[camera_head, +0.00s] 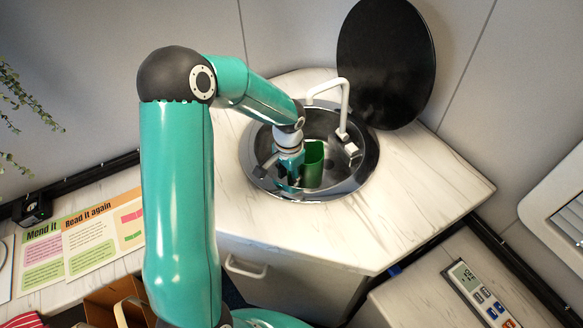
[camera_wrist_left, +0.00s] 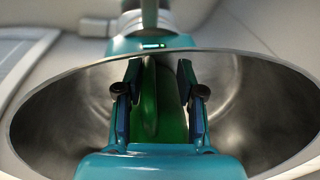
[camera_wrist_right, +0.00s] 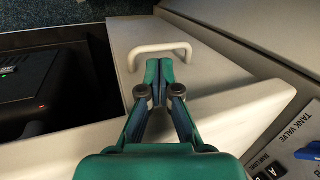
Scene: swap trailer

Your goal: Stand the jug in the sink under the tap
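The green jug (camera_head: 312,163) stands upright in the round metal sink (camera_head: 352,186). The white tap (camera_head: 345,100) arches over the sink, and its lower end shows just right of the jug. My left gripper (camera_head: 291,172) reaches into the sink on the jug's left side. In the left wrist view, my left gripper (camera_wrist_left: 160,85) is open, with a finger on either side of the jug's handle (camera_wrist_left: 149,95); a gap shows beside the handle. The jug's base is hidden. My right gripper (camera_wrist_right: 155,72) is shut and empty, over a cabinet front with a white handle.
A round black lid (camera_head: 387,60) stands raised behind the sink. The pale counter (camera_head: 420,215) is clear right of the sink. Printed cards (camera_head: 85,237) lie at left, and a brown box (camera_head: 120,300) is below them. A tank-valve panel (camera_wrist_right: 300,140) is beside my right gripper.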

